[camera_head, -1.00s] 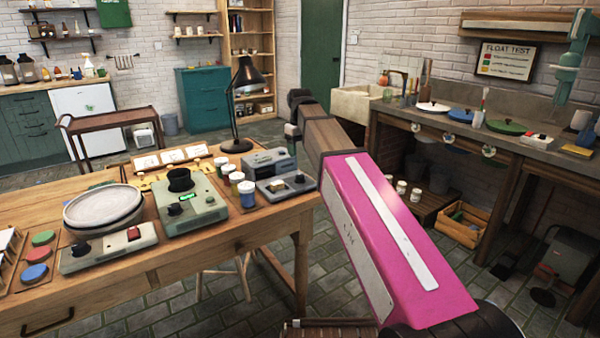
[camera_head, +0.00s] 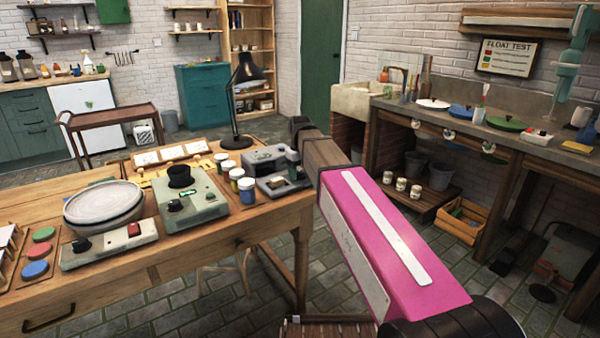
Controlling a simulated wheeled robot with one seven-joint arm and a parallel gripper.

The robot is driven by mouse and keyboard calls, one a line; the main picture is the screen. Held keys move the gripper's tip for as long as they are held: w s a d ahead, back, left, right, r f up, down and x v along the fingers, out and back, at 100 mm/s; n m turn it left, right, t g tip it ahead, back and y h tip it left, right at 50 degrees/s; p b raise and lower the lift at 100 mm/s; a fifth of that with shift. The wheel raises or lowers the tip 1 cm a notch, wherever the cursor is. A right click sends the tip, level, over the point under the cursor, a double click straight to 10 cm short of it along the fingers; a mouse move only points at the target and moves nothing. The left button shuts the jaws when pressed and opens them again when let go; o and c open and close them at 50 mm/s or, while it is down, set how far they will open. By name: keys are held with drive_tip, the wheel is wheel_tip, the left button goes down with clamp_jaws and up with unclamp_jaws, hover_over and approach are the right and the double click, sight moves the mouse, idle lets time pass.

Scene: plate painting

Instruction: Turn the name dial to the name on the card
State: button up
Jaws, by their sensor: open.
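A green-grey box (camera_head: 194,207) with a large black knob on top and a small lit green display stands on the wooden table. A grey device (camera_head: 268,158) with a darker front part stands to its right, close to my arm. A low pale unit (camera_head: 106,246) with a black knob and a red button lies at the front left. I cannot tell which carries the name dial, and no name is readable. White cards (camera_head: 173,153) stand in a wooden rack behind; their writing is too small to read. My pink arm reaches toward the table's right end; its gripper does not show.
Stacked pale plates (camera_head: 103,203), paint jars (camera_head: 246,190) and a black desk lamp (camera_head: 240,100) crowd the table (camera_head: 255,232). Coloured discs (camera_head: 38,251) lie at the left. A workbench (camera_head: 465,130) with lids runs along the right.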

drive_tip(key=c, duration=0.9)
drive_tip(key=shift+m, duration=0.3)
drive_tip(key=m, duration=0.4)
drive_tip(key=shift+m, duration=2.6)
drive_tip(key=o, duration=0.9)
